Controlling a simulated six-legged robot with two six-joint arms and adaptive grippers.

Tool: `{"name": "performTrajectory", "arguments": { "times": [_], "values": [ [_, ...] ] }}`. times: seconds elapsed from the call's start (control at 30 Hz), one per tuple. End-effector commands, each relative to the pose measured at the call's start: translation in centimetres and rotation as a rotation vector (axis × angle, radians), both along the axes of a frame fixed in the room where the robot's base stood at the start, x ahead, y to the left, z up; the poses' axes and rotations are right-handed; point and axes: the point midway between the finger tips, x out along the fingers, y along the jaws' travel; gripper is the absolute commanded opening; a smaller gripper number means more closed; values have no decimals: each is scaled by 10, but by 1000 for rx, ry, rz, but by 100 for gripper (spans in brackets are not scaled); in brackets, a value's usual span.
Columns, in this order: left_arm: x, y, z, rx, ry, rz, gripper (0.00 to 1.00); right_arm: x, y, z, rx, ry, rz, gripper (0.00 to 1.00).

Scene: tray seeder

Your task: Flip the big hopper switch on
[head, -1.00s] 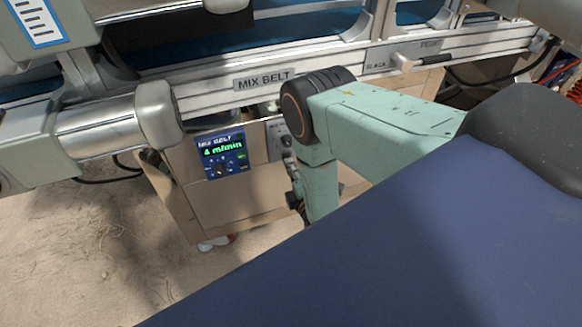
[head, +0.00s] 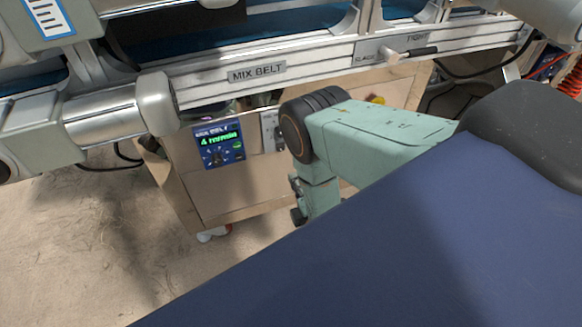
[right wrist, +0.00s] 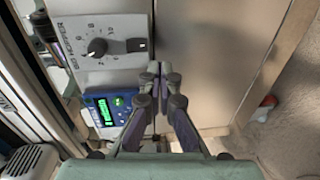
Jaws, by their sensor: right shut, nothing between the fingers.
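In the right wrist view a light grey control plate (right wrist: 112,28) carries a black round knob (right wrist: 97,47) with a dial scale and a small dark switch (right wrist: 137,45) to its right. In the head view the plate (head: 269,130) is mostly hidden behind my right arm, and so are the right fingertips. My left gripper is out of view.
A blue display (head: 218,145) reading 4 m/min sits left of the plate on a beige cabinet (head: 230,190); it shows in the right wrist view too (right wrist: 104,110). Above runs the metal rail labelled MIX BELT (head: 257,73), with a slack/tight lever (head: 410,52).

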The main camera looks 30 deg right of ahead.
Motion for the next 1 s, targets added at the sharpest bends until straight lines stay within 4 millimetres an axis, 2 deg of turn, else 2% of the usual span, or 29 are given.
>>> {"name": "performTrajectory", "arguments": {
  "times": [0.1, 0.33, 1.0],
  "values": [
    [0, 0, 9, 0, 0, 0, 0, -23, 6, -2, 0, 4, 1, 0],
    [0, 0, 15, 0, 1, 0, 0, -48, 11, -5, 0, 2, -1, 0],
    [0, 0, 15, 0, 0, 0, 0, -56, 13, -7, 1, 0, 0, 0]
  ]
}}
